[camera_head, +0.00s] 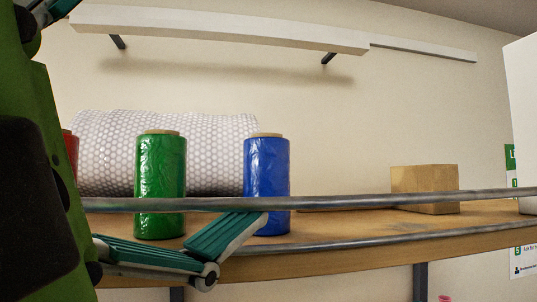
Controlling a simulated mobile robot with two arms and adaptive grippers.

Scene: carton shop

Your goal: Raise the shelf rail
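The shelf rail (345,201) is a grey metal bar running across the front of the wooden shelf (330,228), in front of the rolls standing there. It shows above the shelf board, apart from the lower metal bar (370,242) along the front edge. My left gripper (258,219) comes in from the left, with a teal finger angled up to the right. Its tip appears just below the rail, near the blue roll; I cannot tell whether it touches. My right gripper is not in view.
A green roll (160,178), a blue roll (266,175) and a partly hidden red roll (71,155) stand on the shelf. Bubble wrap (215,150) lies behind them. A cardboard box (425,187) stands at right. A white upper shelf (220,27) hangs above.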

